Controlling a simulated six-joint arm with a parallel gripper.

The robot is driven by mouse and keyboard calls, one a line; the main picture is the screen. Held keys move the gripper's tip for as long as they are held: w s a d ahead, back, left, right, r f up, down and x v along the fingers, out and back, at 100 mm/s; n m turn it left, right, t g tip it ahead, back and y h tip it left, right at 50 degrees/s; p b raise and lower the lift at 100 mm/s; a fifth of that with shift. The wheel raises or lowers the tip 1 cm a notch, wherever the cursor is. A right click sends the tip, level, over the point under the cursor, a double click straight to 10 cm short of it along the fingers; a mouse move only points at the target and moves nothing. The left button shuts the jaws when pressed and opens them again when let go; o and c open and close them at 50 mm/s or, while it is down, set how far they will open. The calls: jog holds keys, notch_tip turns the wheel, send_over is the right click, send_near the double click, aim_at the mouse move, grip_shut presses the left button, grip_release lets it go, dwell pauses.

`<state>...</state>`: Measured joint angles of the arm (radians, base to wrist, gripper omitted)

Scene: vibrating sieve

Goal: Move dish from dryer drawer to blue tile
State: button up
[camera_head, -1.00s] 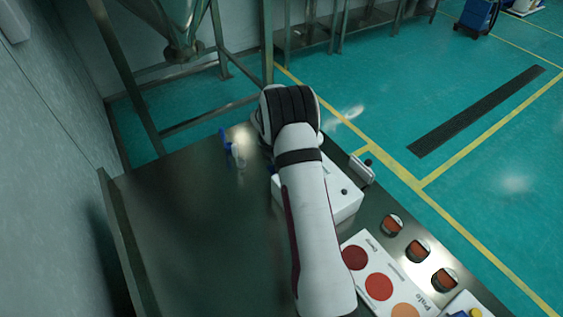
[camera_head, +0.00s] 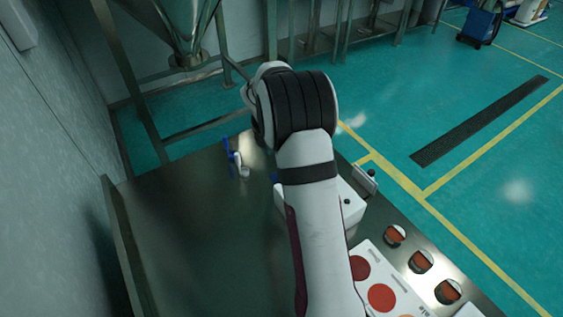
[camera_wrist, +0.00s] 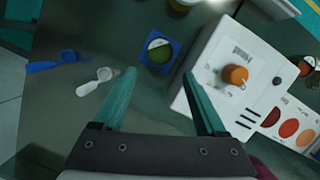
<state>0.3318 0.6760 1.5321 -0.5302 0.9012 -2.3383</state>
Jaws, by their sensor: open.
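A round dish (camera_wrist: 160,50) with green and whitish contents sits on the blue tile (camera_wrist: 149,63) in the wrist view. My gripper (camera_wrist: 160,80) is open and empty, its two teal fingers spread on either side below the tile in the picture, apart from the dish. The white dryer (camera_wrist: 214,84) with an orange knob stands to the right of the tile. In the head view the dryer (camera_head: 352,211) is partly behind my arm, and what looks like its drawer (camera_head: 365,178) sticks out on the far right side. My arm hides the dish and gripper there.
A yellowish container (camera_wrist: 181,5) is at the top edge. Red and orange colour-chart circles (camera_head: 381,298) and several small dishes (camera_head: 420,262) lie right. The table's left part is clear.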

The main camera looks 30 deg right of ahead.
jog(key=s+a+r+m+y, duration=0.2)
jog(key=s+a+r+m, duration=0.8)
jog(key=s+a+m, duration=0.15)
jog(key=s+a+m+y, duration=0.1)
jog(key=s+a+m, duration=0.5)
jog(key=s+m, duration=0.2)
jog(key=s+a+m+g+y, duration=0.1)
jog(key=s+a+m, duration=0.5)
jog(key=s, duration=0.7)
jog(key=shift+a+m+y, duration=0.2)
jog(key=shift+m+y, duration=0.2)
jog(key=shift+m, duration=0.85)
jog(key=shift+w+r, duration=0.1)
